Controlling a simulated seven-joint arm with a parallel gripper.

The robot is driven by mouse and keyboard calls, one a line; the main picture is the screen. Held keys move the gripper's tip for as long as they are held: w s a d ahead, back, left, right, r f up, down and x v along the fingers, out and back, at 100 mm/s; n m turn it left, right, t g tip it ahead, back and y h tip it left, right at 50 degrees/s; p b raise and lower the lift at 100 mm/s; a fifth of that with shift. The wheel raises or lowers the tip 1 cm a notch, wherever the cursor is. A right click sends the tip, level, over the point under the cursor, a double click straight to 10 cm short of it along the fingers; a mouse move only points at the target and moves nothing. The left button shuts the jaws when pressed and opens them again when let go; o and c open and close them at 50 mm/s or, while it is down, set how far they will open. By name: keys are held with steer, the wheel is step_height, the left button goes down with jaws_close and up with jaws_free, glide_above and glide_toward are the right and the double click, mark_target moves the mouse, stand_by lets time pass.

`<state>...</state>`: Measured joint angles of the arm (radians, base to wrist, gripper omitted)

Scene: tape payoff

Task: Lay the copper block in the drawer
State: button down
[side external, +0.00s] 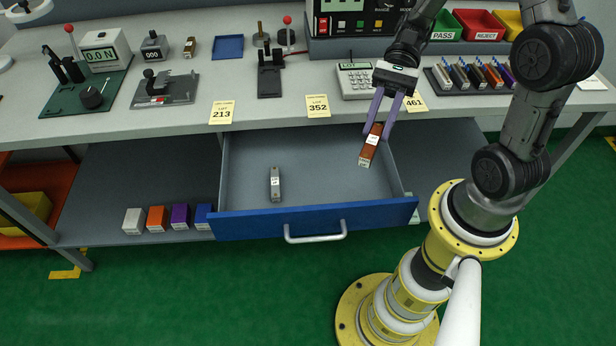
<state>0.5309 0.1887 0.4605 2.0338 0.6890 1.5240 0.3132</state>
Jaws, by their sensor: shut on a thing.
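The copper block (368,152) is a small reddish-brown bar with a white label and a pale lower end. My gripper (377,124) is shut on its upper end and holds it tilted, over the right part of the open drawer. The drawer (318,222) has a blue front with a silver handle and a grey inside. A grey block (274,184) with a white label stands or lies in the drawer's left part; the rest of the drawer floor is bare. I cannot tell exactly how high the copper block is above the floor.
On the lower shelf left of the drawer stand white, orange, purple and blue blocks (180,216). The bench top (290,108) above the drawer holds a meter (357,80), a rack of coloured blocks (476,76) and several tools. The drawer's middle is free.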

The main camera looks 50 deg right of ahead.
steer(key=w+a+r+m+t+h, duration=0.2)
steer(key=w+r+m+t+h, duration=0.1)
steer(key=w+r+m+t, duration=0.85)
steer(key=t, duration=0.2)
glide_above(325, 184)
steer(key=shift+m+g, duration=0.25)
steer(key=shift+m, duration=0.1)
step_height(325, 184, down, 27)
steer(key=shift+r, duration=0.1)
steer(key=shift+d+f, duration=0.1)
steer(key=shift+f, duration=2.25)
steer(key=shift+f, duration=0.5)
